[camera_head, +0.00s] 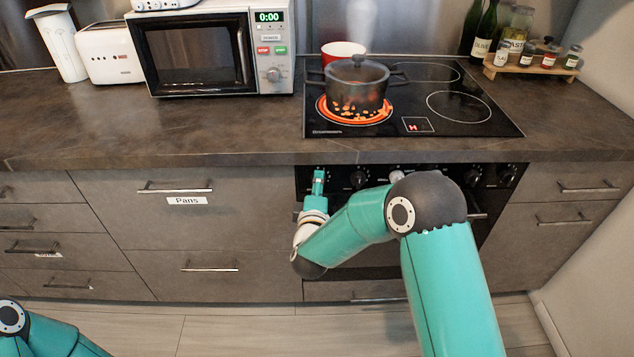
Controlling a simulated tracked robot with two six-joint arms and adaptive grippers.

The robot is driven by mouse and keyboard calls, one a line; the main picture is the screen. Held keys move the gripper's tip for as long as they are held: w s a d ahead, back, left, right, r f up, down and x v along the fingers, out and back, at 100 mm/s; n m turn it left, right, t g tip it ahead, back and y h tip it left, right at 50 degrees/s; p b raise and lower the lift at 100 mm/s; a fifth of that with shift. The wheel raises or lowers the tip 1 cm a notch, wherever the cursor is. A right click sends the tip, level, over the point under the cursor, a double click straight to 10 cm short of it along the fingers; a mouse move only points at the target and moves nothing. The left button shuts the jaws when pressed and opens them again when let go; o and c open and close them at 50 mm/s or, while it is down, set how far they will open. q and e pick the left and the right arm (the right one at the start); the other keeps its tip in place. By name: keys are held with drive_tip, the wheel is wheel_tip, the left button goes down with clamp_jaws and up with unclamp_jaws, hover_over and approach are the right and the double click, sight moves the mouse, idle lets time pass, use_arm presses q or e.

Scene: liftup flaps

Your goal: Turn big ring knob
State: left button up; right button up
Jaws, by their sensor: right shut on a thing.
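The black oven control panel (335,172) sits under the counter edge, with several knobs in a row. One dark knob (358,179) shows just right of my right gripper, and two more show to the right of my arm. My right gripper (318,176) is at the left end of the panel, shut on a knob there that its fingers mostly hide. The front left ring (335,115) of the hob glows orange under a dark lidded pot (356,85). My left arm shows only at the bottom left corner; its gripper is out of view.
Bottles and jars stand at the right rear. Drawers with bar handles flank the oven. The counter left of the hob is clear in front.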

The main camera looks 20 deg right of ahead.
drive_tip(key=shift+a+f+n+t+p, duration=0.2)
drive_tip(key=shift+n+p, duration=0.15)
drive_tip(key=shift+n, duration=1.5)
drive_tip(key=shift+a+f+n+t+p, duration=0.15)
drive_tip(key=shift+n+p, duration=0.2)
drive_tip(key=shift+n, duration=1.5)
drive_tip(key=o, duration=1.1)
drive_tip(key=shift+d, duration=0.1)
drive_tip(key=shift+o, duration=0.2)
drive_tip(key=shift+h, duration=0.3)
drive_tip(key=shift+d+r, duration=0.1)
drive_tip(key=v, duration=1.2)
